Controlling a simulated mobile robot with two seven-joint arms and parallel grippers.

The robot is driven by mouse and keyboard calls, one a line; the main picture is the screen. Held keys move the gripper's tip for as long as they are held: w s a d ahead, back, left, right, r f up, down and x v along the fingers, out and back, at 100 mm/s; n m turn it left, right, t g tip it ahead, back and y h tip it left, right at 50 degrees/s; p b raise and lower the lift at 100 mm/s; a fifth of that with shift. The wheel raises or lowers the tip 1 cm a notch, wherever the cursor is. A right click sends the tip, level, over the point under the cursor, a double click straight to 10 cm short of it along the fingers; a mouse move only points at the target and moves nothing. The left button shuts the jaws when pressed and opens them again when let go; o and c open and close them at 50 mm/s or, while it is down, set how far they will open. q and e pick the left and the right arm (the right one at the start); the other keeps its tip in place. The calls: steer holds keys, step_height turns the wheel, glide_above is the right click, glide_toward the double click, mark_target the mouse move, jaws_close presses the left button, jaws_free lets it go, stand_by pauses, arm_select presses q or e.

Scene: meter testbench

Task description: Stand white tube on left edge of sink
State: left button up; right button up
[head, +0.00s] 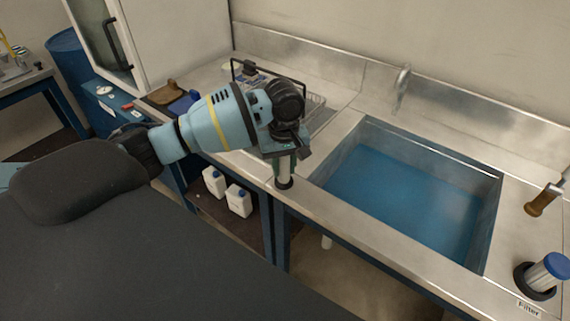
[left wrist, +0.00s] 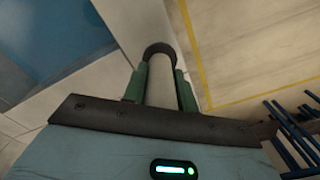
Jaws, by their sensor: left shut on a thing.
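A pale tube (head: 284,171) with a dark ring at its lower end is upright in my left gripper (head: 285,158). The gripper points down over the steel counter, just left of the sink (head: 408,200) and close to the counter's front edge. In the left wrist view the white tube (left wrist: 162,82) sits between the green fingers of my left gripper (left wrist: 159,84), with its black ring at the far end. I cannot tell whether the tube's base touches the counter. The gripper covers the tube's upper part. My right gripper is not in view.
A faucet (head: 401,85) stands behind the sink. A blue-capped cylinder (head: 549,271) stands at the right by a "Filter" label. A wire rack (head: 316,112) lies behind my gripper. White jugs (head: 238,200) stand below the counter. The counter's front edge is close.

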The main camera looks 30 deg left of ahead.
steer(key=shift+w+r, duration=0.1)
arm_select(q)
steer(key=o, duration=1.1)
steer(key=shift+c, duration=0.2)
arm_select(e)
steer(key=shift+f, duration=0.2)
arm_select(q)
steer(key=shift+r, duration=0.35)
step_height(320, 180, up, 10)
steer(key=shift+r+p, duration=0.15)
steer(key=shift+p, duration=0.45)
steer(key=shift+r, duration=0.65)
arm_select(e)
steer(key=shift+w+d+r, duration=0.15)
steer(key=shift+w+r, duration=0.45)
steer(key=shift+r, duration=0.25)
